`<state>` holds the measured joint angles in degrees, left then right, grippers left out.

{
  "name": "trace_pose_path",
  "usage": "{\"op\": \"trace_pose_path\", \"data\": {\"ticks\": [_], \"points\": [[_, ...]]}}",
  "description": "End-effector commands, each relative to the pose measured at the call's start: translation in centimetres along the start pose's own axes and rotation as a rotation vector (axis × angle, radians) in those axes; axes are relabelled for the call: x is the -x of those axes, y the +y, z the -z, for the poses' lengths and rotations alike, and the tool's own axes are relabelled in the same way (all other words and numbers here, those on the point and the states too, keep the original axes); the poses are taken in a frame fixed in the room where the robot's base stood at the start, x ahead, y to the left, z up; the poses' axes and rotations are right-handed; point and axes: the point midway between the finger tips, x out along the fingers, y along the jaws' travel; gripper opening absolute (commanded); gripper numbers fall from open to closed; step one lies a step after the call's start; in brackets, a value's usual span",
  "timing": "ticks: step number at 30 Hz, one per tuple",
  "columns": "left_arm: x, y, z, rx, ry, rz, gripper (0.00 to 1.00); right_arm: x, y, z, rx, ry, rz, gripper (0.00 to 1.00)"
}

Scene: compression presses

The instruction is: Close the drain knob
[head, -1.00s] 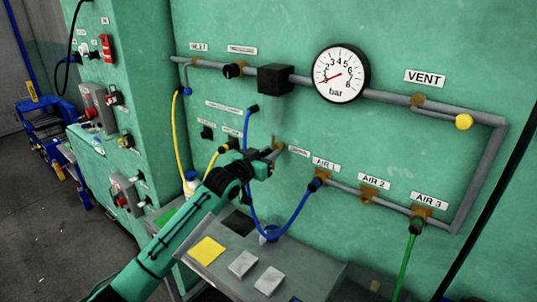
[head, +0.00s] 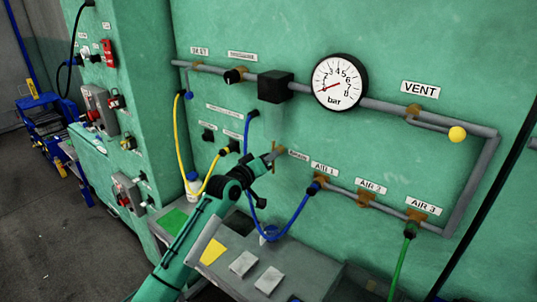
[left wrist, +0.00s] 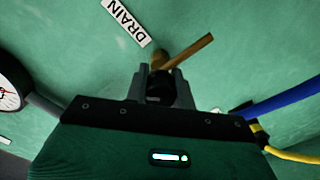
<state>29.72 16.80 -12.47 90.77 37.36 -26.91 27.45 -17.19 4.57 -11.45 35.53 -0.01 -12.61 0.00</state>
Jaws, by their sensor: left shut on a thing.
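The drain knob is a brass-coloured lever (left wrist: 190,52) on the green wall, tilted up to the right in the left wrist view, beside the white DRAIN label (left wrist: 126,22). In the head view the knob (head: 275,146) shows small at the end of my left arm, left of its label (head: 298,155). My left gripper (head: 267,159) is at the knob. In the left wrist view its fingers (left wrist: 161,80) are shut on the knob's near part, which they partly hide. My right gripper is not in view.
A blue hose (head: 293,222) hangs close to my left gripper, and a yellow hose (head: 211,175) lies left of it. A pressure gauge (head: 339,83) and pipes are above. A grey bench (head: 226,262) stands below my left arm.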

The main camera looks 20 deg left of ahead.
Motion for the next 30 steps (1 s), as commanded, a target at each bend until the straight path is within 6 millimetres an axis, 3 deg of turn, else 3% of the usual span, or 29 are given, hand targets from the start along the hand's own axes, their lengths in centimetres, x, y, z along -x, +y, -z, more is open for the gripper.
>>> {"op": "trace_pose_path", "data": {"ticks": [18,30], "points": [[0.0,0.1,0.2,0.576,0.001,0.000,0.02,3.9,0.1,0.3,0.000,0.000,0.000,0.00],[0.0,0.1,0.1,0.818,0.001,0.000,0.02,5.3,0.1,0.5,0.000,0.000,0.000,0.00]]}}
